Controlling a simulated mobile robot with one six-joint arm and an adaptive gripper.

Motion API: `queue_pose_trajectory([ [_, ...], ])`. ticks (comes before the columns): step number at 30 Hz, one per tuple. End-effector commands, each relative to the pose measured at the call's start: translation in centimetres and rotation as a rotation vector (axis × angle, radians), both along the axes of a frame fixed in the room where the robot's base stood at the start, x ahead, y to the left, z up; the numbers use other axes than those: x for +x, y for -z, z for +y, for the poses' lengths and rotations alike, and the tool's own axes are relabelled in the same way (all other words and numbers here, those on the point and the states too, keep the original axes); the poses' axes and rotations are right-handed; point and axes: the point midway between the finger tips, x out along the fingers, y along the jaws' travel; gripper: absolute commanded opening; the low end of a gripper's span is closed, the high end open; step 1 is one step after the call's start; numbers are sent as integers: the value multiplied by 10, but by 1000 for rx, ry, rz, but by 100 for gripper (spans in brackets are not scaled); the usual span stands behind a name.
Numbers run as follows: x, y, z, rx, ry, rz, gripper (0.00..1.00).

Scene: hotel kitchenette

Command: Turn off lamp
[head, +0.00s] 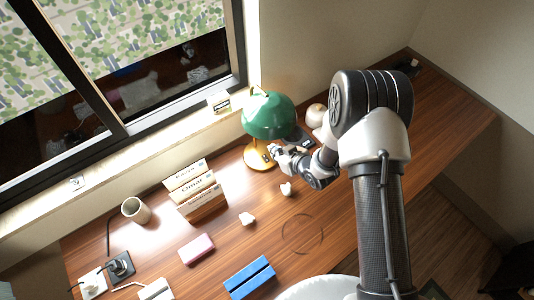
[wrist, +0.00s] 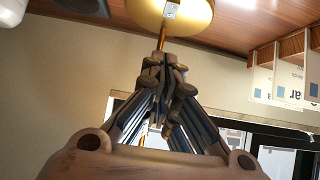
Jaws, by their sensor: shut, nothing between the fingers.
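The desk lamp has a green dome shade (head: 268,115) and a round yellow base (head: 257,156), and stands upright on the wooden desk near the window sill. The base also shows at the top of the wrist view (wrist: 192,22), with a small pale switch-like piece (wrist: 171,10) on it. The base looks brightly lit from above; the bulb is hidden under the shade. My gripper (head: 275,150) is at the right side of the base, below the shade's edge. In the wrist view my gripper (wrist: 165,62) is shut and empty, its fingertips just short of the base; contact cannot be told.
Labelled boxes or books (head: 196,190) stand left of the lamp. A dark object (head: 298,137) and a pale round one (head: 316,115) are close behind my gripper. A cup (head: 135,210), pink block (head: 196,248) and blue block (head: 249,277) are farther left and nearer.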

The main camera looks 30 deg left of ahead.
Motion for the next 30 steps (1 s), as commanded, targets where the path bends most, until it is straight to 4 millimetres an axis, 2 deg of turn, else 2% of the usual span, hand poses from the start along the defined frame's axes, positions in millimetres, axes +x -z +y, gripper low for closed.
queue_pose_trajectory([
  [1,3,10,9,1,-3,-1,0],
  [8,21,40,43,1,-1,-1,0],
  [12,23,62,44,-1,1,2,0],
  [15,24,71,46,-1,1,1,0],
  [30,24,77,47,0,1,-1,0],
])
